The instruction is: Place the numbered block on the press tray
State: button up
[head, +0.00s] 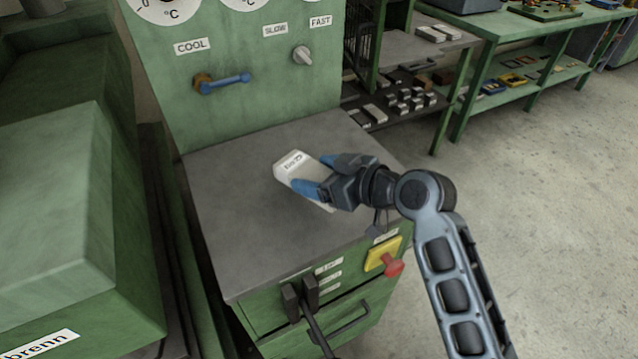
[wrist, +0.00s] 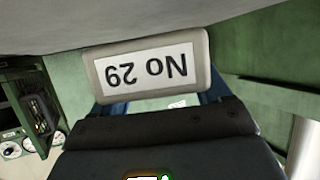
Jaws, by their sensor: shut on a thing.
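The numbered block (head: 292,167) is pale with a white label. In the wrist view the label on the block (wrist: 148,68) reads "No 29", upside down. My gripper (head: 322,177) is shut on the block, with a blue finger on each side of it. The block is over the grey flat top (head: 245,225) of the green machine; I cannot tell whether it touches that top. No separate tray stands out on this surface, and I cannot tell whether the surface itself is the press tray. The gripper hides part of the block.
A green panel (head: 235,115) with a blue lever (head: 225,82) and a knob (head: 303,56) rises behind the grey top. A red button (head: 393,266) and dark levers (head: 300,300) are on the front. A green housing (head: 60,220) stands left. Shelves with blocks (head: 410,100) are behind.

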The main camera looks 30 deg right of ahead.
jog(key=shift+d+f, duration=0.1)
jog(key=shift+f, duration=1.6)
jog(key=shift+f, duration=0.1)
jog(key=o, duration=1.3)
jog(key=shift+o, duration=0.2)
jog(key=b+v, duration=0.1)
jog(key=v, duration=1.1)
